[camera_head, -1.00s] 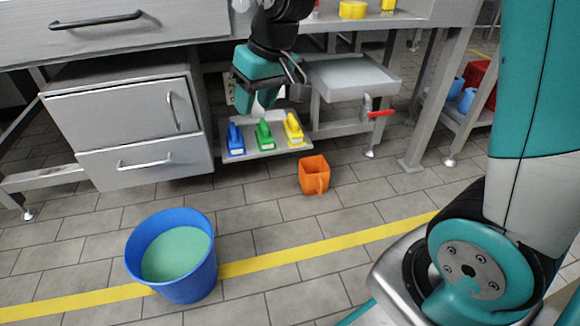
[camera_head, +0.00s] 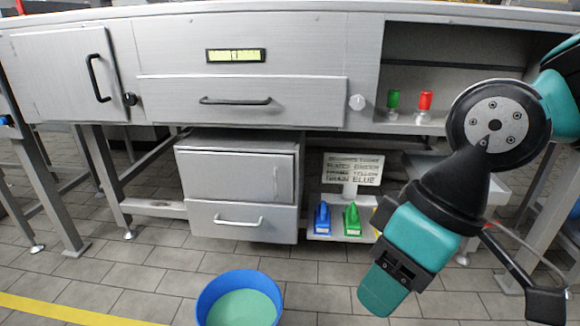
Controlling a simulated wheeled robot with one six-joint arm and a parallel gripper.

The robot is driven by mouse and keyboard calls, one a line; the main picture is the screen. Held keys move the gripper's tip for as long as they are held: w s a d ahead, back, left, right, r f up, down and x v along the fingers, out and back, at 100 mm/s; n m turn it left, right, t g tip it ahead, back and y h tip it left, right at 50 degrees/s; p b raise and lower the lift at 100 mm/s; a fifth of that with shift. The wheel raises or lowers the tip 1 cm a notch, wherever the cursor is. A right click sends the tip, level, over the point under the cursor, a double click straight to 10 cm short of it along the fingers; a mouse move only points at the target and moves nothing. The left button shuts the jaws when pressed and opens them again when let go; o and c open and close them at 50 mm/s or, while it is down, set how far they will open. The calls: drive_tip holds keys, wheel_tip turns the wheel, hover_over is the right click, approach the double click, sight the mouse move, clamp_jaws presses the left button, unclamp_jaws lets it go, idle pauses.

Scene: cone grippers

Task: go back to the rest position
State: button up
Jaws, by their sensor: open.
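My gripper (camera_head: 392,275) is in the right half of the head view, pointing down and to the left. It is teal and black, open, and nothing shows held in it. It hangs in the air in front of the low shelf, to the right of the blue bucket (camera_head: 210,296). Its body partly covers the shelf's right side.
A blue cone tool (camera_head: 322,217) and a green one (camera_head: 352,219) stand on the shelf below a lettered sign (camera_head: 352,169). A grey drawer cabinet (camera_head: 239,165) is left of them. Green (camera_head: 393,99) and red (camera_head: 425,101) items sit in the counter's open bay.

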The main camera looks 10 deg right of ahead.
wheel_tip(320, 180, up, 47)
drive_tip(key=p, duration=4.5)
drive_tip(key=shift+d+r, duration=0.1)
drive_tip(key=shift+r, duration=0.05)
